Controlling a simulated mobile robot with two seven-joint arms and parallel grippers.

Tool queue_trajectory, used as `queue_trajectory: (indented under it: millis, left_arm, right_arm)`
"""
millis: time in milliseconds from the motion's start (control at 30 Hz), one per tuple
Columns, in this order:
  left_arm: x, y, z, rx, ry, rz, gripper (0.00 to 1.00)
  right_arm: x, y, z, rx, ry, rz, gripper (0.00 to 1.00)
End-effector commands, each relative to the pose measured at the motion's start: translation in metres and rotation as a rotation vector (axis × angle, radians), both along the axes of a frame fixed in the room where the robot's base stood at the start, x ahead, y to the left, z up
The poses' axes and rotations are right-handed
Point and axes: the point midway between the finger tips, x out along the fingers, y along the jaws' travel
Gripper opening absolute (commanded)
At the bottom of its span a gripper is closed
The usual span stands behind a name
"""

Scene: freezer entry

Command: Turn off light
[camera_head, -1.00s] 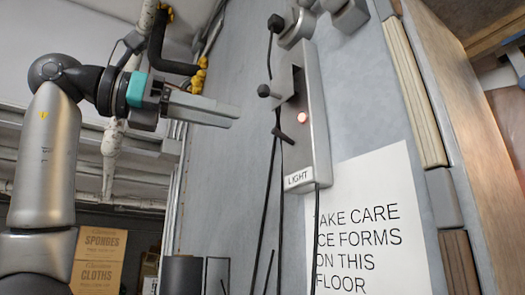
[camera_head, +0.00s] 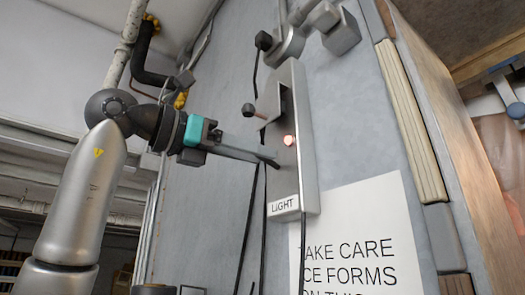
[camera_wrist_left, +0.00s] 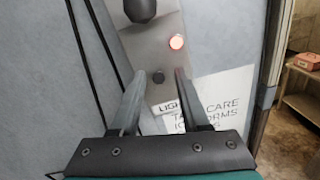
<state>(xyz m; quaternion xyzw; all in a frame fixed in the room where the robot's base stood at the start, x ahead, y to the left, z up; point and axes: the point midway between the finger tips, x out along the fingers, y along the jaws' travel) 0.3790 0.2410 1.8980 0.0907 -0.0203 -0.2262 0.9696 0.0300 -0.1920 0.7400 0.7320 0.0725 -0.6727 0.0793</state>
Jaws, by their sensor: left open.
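The light switch box (camera_head: 309,140) is a tall grey metal panel on the wall, with a LIGHT label (camera_head: 285,205) at its bottom. A lever with a dark round knob (camera_head: 248,110) sticks out of its upper part. My right gripper is out of view.
Black cables (camera_head: 248,215) hang beside and below the box. A printed notice (camera_head: 360,240) is on the wall below right. Metal fittings (camera_head: 340,32) stick out above the box. A wooden-edged door frame (camera_head: 415,120) stands to the right.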

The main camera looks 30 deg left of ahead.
Motion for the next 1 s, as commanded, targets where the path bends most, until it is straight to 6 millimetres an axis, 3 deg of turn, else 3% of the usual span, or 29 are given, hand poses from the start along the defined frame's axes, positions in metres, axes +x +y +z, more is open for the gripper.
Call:
queue_trajectory:
  millis: [200, 500, 900, 1000]
  left_arm:
    - [0.017, -0.008, 0.000, 0.000, 0.000, 0.000, 0.45]
    - [0.019, -0.009, 0.000, 0.000, -0.001, 0.000, 0.45]
    - [0.018, -0.009, 0.000, 0.000, -0.001, 0.000, 0.00]
    - [0.018, -0.009, 0.000, 0.000, -0.001, 0.000, 0.00]
  right_arm:
    - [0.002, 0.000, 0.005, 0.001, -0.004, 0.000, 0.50]
    - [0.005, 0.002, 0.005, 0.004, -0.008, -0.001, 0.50]
    - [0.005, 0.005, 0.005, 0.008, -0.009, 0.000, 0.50]
    - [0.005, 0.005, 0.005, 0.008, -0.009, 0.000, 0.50]
